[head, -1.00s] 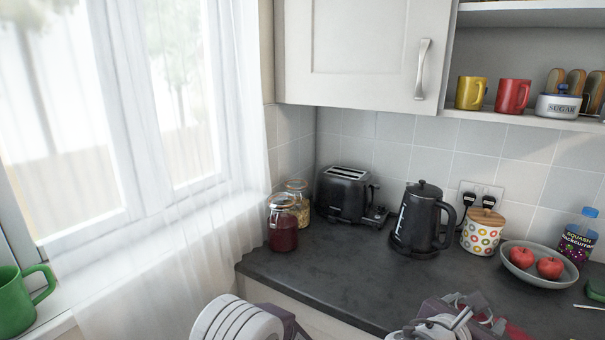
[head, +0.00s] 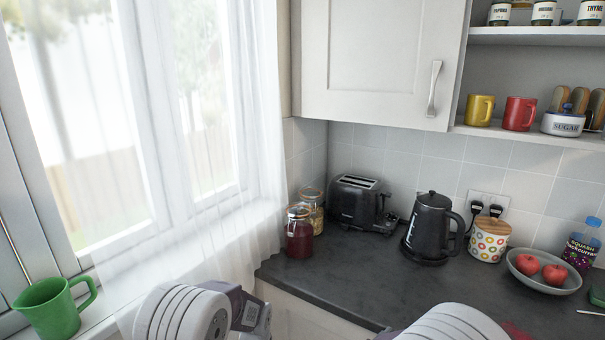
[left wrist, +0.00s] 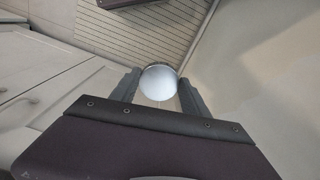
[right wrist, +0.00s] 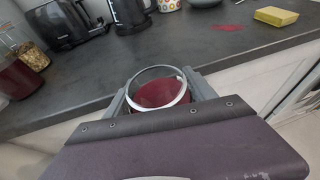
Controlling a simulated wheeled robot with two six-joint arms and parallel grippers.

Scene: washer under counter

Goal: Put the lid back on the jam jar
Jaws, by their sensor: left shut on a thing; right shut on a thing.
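The jam jar (right wrist: 158,92) shows in the right wrist view as an open round glass rim with dark red jam inside. My right gripper (right wrist: 160,88) is shut on it, with one finger on each side, in front of the counter edge. The lid (left wrist: 160,82), a pale silvery round disc, is in the left wrist view. My left gripper (left wrist: 159,84) is shut on it, away from the jar. In the head view only parts of my arms show at the bottom; the jam jar and the lid are not visible there.
The dark counter (head: 335,285) holds a red-filled jar (head: 299,235), a toaster (head: 357,202), a kettle (head: 430,228) and a fruit bowl (head: 540,272). A red smear (right wrist: 228,28) and a yellow sponge (right wrist: 276,17) lie on it. A green mug (head: 50,310) stands by the window.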

